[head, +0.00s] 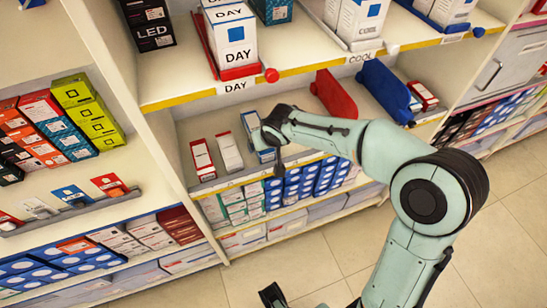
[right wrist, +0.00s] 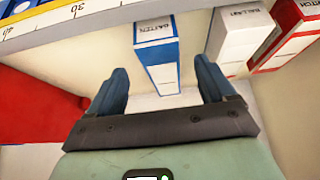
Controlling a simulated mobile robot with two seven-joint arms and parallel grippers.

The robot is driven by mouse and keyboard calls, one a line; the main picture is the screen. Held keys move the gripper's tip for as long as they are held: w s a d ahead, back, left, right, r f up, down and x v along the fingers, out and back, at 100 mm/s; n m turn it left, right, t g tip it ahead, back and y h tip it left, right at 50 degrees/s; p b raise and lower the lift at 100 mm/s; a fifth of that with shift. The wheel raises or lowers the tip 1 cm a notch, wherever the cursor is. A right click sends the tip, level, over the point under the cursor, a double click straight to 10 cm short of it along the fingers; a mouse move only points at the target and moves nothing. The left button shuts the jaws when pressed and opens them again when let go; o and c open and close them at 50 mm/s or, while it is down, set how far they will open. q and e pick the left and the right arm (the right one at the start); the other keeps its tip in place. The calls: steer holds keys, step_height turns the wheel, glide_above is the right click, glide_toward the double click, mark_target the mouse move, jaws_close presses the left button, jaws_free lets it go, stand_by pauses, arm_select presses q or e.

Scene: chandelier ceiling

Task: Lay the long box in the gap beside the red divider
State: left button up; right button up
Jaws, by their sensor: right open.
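The red divider (head: 334,95) stands upright on the middle shelf; its red side fills the left of the right wrist view (right wrist: 38,110). Three long boxes lie to its left: a blue-and-white one (head: 250,122), a white one (head: 229,152) and a red-and-white one (head: 202,159). My right gripper (head: 277,150) is at the blue-and-white box and partly hides it. In the right wrist view its fingers (right wrist: 160,75) are open, with the end of the blue-and-white box (right wrist: 157,50) showing between them. A dark part at the bottom edge seems to be my left gripper (head: 271,295), mostly cut off.
A blue divider (head: 385,92) stands right of the red one, with bare shelf between them. The white box (right wrist: 240,35) and the red-and-white box (right wrist: 290,35) stand close beside the fingers. The shelf's front edge carries a yellow scale strip (right wrist: 80,12). Boxes fill the shelf below.

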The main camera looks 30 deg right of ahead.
steer(key=s, duration=0.2)
steer(key=s+a, duration=0.1)
steer(key=s, duration=0.2)
steer(key=shift+s+a+b, duration=0.15)
steer(key=shift+s+b, duration=0.05)
steer(key=shift+b, duration=0.15)
